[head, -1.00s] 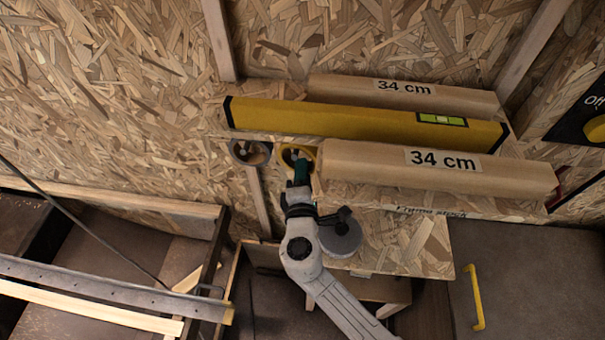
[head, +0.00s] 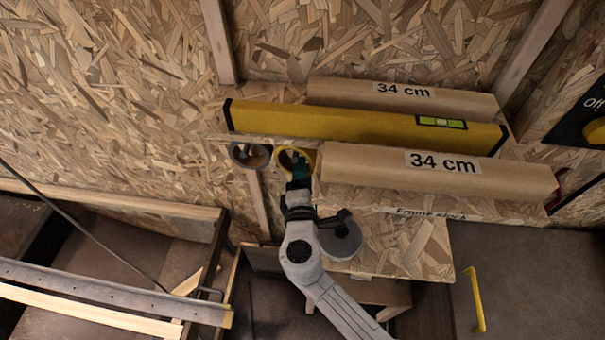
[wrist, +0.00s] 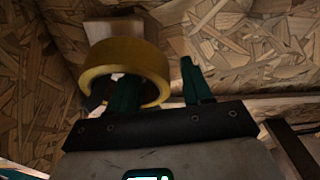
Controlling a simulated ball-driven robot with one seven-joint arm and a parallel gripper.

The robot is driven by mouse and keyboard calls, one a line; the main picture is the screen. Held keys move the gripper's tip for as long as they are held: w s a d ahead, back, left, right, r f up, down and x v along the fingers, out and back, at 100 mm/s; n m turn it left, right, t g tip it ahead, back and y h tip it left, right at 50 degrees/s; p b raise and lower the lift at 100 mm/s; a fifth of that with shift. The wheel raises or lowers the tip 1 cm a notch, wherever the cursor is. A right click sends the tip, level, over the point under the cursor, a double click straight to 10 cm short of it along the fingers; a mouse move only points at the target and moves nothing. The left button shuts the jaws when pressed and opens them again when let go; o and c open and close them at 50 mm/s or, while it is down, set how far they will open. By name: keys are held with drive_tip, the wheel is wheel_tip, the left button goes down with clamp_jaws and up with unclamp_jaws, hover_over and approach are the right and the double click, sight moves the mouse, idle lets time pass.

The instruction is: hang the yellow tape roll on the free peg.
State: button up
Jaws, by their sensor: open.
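The yellow tape roll (head: 281,161) is at the wall beneath the shelf, left of the front 34 cm roll's end. In the wrist view the yellow tape roll (wrist: 130,55) is ring-shaped, with a pale patch, perhaps a peg end, showing through its hole. My gripper (head: 298,163) is at the roll. In the wrist view my gripper (wrist: 157,76) is open, one dark green finger overlapping the roll's opening and the other apart to its right. I cannot tell whether the finger touches the roll or whether the peg fully carries it.
A grey roll (head: 238,154) hangs just left of the yellow one. Above are a yellow spirit level (head: 330,120) and two tan rolls marked 34 cm, the front one (head: 360,168) close to my gripper. A chipboard surface (head: 425,245) lies to the right below.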

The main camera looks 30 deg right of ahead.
drive_tip(key=b+v, duration=0.1)
drive_tip(key=v, duration=0.9)
drive_tip(key=shift+s+a, duration=0.25)
drive_tip(key=shift+s, duration=0.1)
